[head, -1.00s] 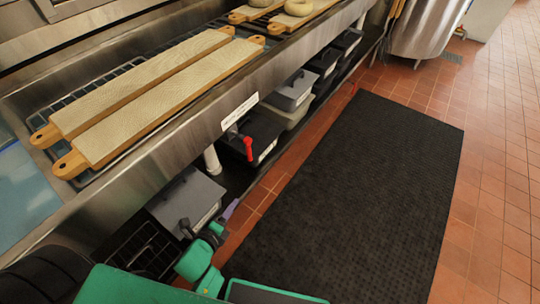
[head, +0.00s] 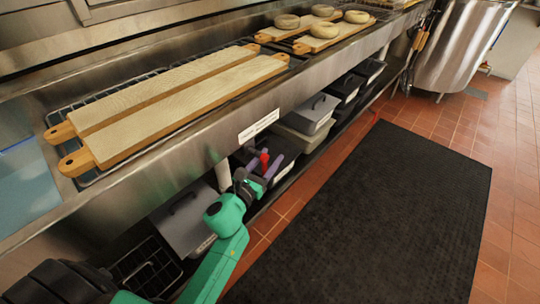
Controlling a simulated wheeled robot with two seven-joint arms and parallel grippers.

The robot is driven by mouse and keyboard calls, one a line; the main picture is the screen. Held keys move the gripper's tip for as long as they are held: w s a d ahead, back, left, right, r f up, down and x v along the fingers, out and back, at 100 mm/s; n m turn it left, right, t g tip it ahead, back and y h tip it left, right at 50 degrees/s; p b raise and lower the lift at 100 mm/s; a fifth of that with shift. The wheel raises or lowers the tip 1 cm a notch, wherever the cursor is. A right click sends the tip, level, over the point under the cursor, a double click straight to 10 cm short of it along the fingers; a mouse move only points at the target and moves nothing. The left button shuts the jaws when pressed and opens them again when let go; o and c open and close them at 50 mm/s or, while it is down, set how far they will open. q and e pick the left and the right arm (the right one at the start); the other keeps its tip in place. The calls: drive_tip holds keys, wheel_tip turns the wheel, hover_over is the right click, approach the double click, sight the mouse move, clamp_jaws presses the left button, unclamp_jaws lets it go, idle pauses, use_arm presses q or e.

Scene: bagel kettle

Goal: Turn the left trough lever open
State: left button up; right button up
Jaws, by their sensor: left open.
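The red lever (head: 264,158) shows under the front edge of the steel trough (head: 190,130), below a white label. It is partly hidden by my left gripper (head: 262,166). My left gripper is open, with its purple-tipped fingers close around or beside the lever; I cannot tell whether they touch it. The green left arm reaches up to it from the bottom of the picture. My right gripper is not in view.
Wooden boards (head: 180,104) lie on the trough's rack, and bagels (head: 325,31) sit on boards farther back. Grey bins (head: 188,226) and black bins stand on the shelf below. A black mat (head: 375,220) covers clear floor at right. A steel kettle (head: 460,45) stands at the back.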

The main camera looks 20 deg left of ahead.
use_arm(q)
drive_tip(key=shift+w+d, duration=0.1)
drive_tip(key=shift+w, duration=0.2)
clamp_jaws()
drive_tip(key=shift+f, duration=0.1)
idle(1.1)
